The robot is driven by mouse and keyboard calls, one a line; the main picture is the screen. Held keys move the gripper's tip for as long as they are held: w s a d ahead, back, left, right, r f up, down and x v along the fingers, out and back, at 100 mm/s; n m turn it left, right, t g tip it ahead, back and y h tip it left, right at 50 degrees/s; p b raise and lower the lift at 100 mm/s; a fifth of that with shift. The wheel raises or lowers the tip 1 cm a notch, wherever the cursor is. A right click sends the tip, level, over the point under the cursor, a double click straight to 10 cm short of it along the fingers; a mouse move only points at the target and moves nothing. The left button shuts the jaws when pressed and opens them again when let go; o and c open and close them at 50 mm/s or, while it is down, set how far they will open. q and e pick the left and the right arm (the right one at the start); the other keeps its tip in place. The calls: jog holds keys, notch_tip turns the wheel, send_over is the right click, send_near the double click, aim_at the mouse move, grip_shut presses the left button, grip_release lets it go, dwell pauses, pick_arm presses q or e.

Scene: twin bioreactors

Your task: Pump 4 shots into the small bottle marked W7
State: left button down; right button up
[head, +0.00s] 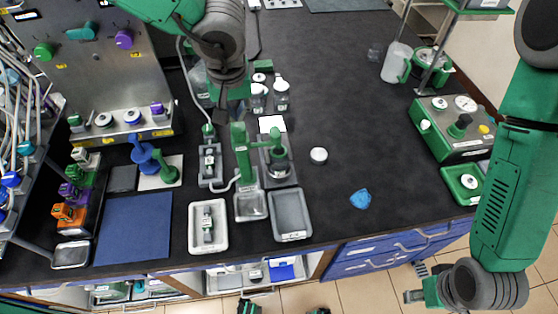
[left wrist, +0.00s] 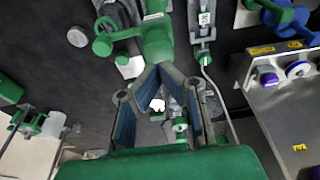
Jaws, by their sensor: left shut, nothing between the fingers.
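A green pump-like device (head: 242,152) stands mid-bench, its arm reaching right over a grey stand. A green rounded part (left wrist: 155,42), which appears to belong to it, is just beyond my left gripper in the left wrist view. Two small clear bottles, one on the left (head: 258,98) and one on the right (head: 281,97), stand behind it; their labels are too small to read. My left gripper (head: 234,112) comes down from the top beside the bottles, behind the device. Its fingers (left wrist: 160,68) are together and empty. My right gripper (head: 414,296) hangs low at the right, off the bench.
A white round cap (head: 318,155) and blue crumpled piece (head: 360,198) lie on the bench. A grey tray (head: 290,214) and white tray (head: 208,226) are in front. A green box with a gauge (head: 452,128) stands right. The bench's right middle is mostly clear.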

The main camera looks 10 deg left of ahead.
aim_at(238, 127)
dwell(0.6)
pick_arm(q)
jog(key=shift+f, duration=2.15)
jog(key=shift+r, duration=2.25)
jog(key=shift+f, duration=0.1)
jog(key=shift+f, duration=2.2)
jog(key=shift+r, duration=2.3)
